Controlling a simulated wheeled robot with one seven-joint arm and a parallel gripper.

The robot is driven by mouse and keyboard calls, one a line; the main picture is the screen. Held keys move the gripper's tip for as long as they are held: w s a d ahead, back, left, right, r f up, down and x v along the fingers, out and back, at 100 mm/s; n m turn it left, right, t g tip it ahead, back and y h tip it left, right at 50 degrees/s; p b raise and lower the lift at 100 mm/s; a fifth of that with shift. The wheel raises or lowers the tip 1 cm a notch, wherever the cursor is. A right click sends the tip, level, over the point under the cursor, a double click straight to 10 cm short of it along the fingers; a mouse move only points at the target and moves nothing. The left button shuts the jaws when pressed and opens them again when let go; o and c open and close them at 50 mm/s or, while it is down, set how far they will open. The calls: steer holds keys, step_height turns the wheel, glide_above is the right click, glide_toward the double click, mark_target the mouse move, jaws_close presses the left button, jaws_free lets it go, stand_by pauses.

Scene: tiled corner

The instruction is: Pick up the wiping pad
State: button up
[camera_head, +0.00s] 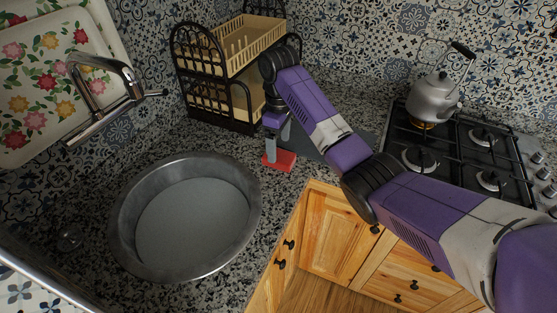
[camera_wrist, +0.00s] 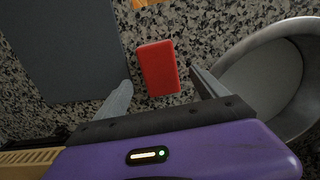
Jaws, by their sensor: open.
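The wiping pad is a small red block (camera_head: 279,163) lying flat on the speckled counter, between the round sink and a dark grey board. It also shows in the wrist view (camera_wrist: 158,62), whole and between the lines of my two fingers. My gripper (camera_head: 277,148) points down over the pad, with one finger overlapping it in the head view. In the wrist view my gripper (camera_wrist: 160,80) is open, one finger to each side of the pad, with nothing held. I cannot tell how far the fingertips are above the counter.
A metal sink basin (camera_head: 121,225) lies left of the pad. A dark grey board (camera_head: 310,146) lies close on its right. A black rack (camera_head: 222,112) with beige trays stands behind. A kettle (camera_head: 434,100) sits on the gas stove (camera_head: 462,133) at right. The counter's front edge is near.

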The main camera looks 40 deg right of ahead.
mark_target(279, 155)
step_height(279, 155, down, 5)
steer(key=shift+f+p, duration=0.1)
steer(key=shift+p, duration=0.55)
steer(key=shift+c, duration=0.2)
steer(key=c, duration=1.4)
steer(key=shift+r+p, duration=2.95)
steer(key=shift+r, duration=7.15)
